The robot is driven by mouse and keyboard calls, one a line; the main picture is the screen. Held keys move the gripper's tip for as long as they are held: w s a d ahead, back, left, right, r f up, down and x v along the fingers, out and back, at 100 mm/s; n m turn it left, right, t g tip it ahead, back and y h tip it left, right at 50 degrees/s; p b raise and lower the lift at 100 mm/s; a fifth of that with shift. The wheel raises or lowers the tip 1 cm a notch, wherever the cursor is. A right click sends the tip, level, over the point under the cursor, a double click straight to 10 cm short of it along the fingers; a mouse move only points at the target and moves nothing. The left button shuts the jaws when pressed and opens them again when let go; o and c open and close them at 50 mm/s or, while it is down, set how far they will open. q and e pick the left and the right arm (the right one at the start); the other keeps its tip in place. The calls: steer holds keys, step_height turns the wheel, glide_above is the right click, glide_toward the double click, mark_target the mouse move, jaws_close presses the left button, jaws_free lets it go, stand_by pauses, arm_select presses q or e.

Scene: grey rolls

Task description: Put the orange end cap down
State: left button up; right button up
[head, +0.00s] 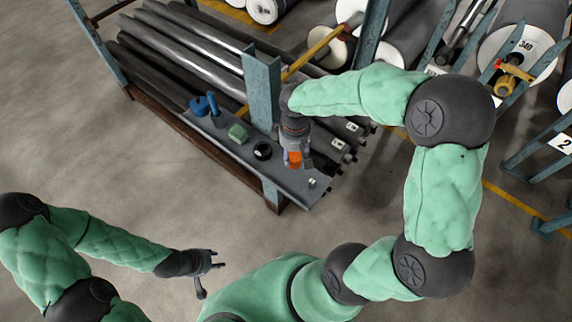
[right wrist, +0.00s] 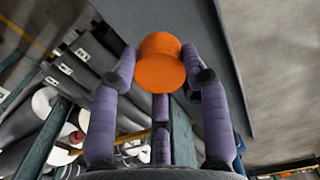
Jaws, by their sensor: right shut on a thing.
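The orange end cap (head: 295,158) is held in my right gripper (head: 297,163), near the front end of the grey shelf board (head: 291,185). In the right wrist view the orange end cap (right wrist: 161,70) sits between the purple fingers of my right gripper (right wrist: 165,72), which are shut on it. The grey board (right wrist: 212,55) shows beyond and to the right of it. I cannot tell whether the cap touches the board. My left gripper (head: 208,267) is open and empty, over the floor at the lower left, away from the rack.
On the board are a blue tool (head: 202,106), a green block (head: 238,133), a black ring (head: 262,151) and a small grey piece (head: 311,182). A blue rack post (head: 262,88) stands beside the board. Grey rolls (head: 170,60) lie behind it. The floor in front is clear.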

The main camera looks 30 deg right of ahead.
steer(key=shift+w+a+f+b, duration=0.15)
steer(key=shift+w+a+f, duration=0.2)
steer(key=shift+f, duration=0.25)
steer(key=shift+w+a+f+b, duration=0.15)
steer(key=shift+w+a+f, duration=0.1)
steer(key=shift+a+f, duration=0.25)
step_height(320, 180, down, 4)
steer(key=shift+r+b, duration=0.2)
steer(key=shift+b, duration=0.4)
steer(key=shift+c, duration=0.4)
steer(key=o, duration=1)
steer(key=shift+w+r, duration=0.1)
step_height(320, 180, up, 12)
steer(key=p, duration=0.4)
